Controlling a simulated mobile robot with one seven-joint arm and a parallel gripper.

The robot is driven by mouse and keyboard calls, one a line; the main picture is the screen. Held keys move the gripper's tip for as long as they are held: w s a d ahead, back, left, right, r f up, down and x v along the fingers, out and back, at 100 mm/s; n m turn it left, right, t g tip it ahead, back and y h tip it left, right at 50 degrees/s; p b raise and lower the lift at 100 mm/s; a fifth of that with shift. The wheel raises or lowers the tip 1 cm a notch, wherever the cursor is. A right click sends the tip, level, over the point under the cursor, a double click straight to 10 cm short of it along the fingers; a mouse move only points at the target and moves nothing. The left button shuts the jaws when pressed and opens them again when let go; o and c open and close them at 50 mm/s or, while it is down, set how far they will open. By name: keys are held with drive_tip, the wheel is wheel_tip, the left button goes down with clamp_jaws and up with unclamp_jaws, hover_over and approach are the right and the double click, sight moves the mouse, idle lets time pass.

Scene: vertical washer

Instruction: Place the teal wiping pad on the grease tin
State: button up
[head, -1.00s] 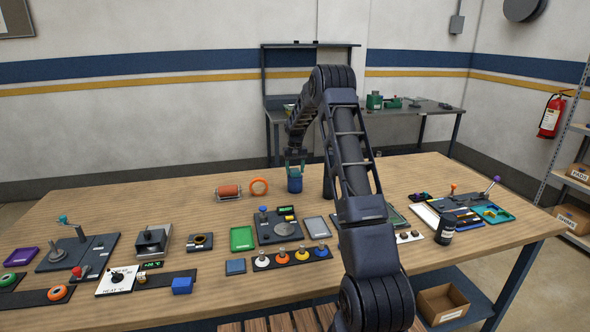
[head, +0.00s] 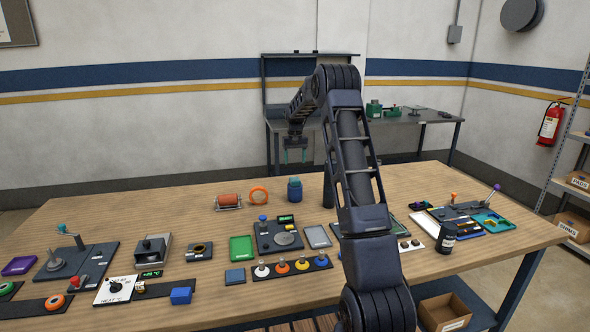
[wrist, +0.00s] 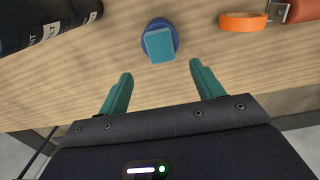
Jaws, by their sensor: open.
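The teal wiping pad (wrist: 160,45) lies on top of the blue round grease tin (wrist: 175,36), slightly askew toward my gripper's side in the wrist view. In the head view the pad (head: 294,182) shows as a teal top on the upright tin (head: 294,193), near the far edge of the table. My gripper (wrist: 161,70) is open and empty, its teal fingers apart and clear of the pad. In the head view my gripper (head: 295,155) hangs above and beyond the tin.
An orange ring (head: 259,195) and a reddish roller (head: 229,201) stand left of the tin. Dark bottles (wrist: 45,22) show at the left of the wrist view. Panels, trays and knobs fill the table's near side. Bare wood surrounds the tin.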

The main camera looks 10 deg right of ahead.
drive_tip(key=s+a+r+t, duration=0.1)
drive_tip(key=s+r, duration=0.9)
drive_tip(key=s, duration=0.3)
drive_tip(key=s+a+r+t, duration=0.1)
drive_tip(key=s+r, duration=0.9)
drive_tip(key=s, duration=0.4)
drive_tip(key=s+f+t, duration=0.1)
drive_tip(key=s+f, duration=0.2)
drive_tip(key=s, duration=1.2)
drive_tip(key=s+f+t, duration=0.1)
drive_tip(key=s+f, duration=0.2)
drive_tip(key=s, duration=1.3)
drive_tip(key=shift+t, duration=0.3)
